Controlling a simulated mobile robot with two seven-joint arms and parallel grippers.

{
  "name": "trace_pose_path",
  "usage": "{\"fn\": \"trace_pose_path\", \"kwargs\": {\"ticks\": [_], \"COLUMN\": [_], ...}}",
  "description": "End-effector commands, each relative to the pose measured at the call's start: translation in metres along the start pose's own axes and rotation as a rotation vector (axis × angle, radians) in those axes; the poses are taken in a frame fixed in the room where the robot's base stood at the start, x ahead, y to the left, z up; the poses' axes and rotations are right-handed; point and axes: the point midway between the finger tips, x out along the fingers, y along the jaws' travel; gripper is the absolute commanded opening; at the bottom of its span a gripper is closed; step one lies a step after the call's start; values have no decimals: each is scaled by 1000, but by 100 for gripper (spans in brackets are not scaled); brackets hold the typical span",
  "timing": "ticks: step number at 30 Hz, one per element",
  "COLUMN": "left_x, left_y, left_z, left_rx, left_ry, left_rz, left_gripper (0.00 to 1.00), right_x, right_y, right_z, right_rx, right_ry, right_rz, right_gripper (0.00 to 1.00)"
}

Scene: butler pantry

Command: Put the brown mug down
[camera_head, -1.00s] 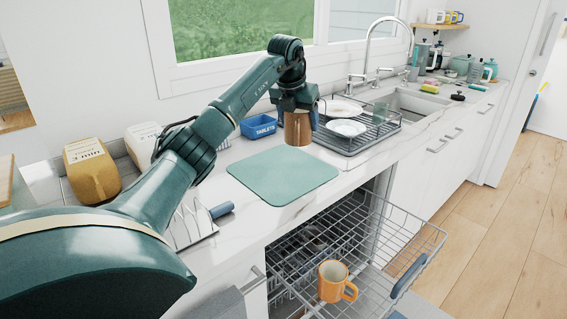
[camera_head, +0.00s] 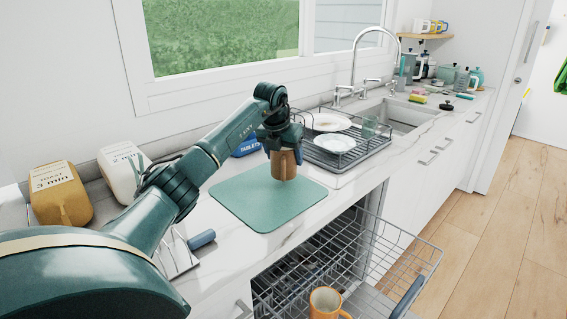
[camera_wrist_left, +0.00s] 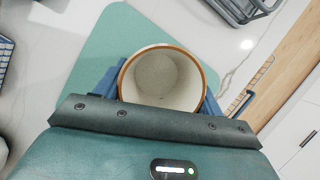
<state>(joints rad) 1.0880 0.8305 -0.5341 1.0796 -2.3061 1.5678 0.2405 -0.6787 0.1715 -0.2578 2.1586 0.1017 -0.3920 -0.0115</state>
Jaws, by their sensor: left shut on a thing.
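The brown mug (camera_head: 284,165) is in my left gripper (camera_head: 283,154), which is shut on it. In the head view the mug is upright over the back right part of the green mat (camera_head: 262,205); I cannot tell whether its base touches the mat. In the left wrist view I look down into the mug's empty, pale inside (camera_wrist_left: 163,80), with the blue fingers on both sides of it and the green mat (camera_wrist_left: 105,50) beneath. My right gripper is not in view.
A wire dish rack (camera_head: 345,150) with plates stands right of the mat, by the sink (camera_head: 410,112). A blue tablet box (camera_head: 245,148) is behind. An open dishwasher rack (camera_head: 385,265) below the counter holds an orange mug (camera_head: 326,302).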

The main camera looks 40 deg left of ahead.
Motion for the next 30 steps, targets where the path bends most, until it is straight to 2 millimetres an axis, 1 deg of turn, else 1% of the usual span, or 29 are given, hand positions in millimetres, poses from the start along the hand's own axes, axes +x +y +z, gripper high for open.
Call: {"fn": "trace_pose_path", "kwargs": {"ticks": [1,4,14,15,21,23,30], "left_x": [8,19,22,23,23,23,21], "left_y": [0,0,0,0,0,0,0], "left_z": [-4,-8,-9,-10,-10,-10,-9], "left_rx": [1,1,1,1,1,1,1], "left_ry": [3,0,0,2,2,2,1], "left_rz": [0,1,1,1,1,1,0], "left_gripper": [36,36,36,70,87,90,90], "right_x": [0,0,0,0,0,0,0], "right_y": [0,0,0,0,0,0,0], "right_z": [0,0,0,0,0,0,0], "right_rx": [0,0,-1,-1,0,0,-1], "right_ry": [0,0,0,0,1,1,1], "right_rz": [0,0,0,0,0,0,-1], "right_gripper": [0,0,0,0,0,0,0]}}
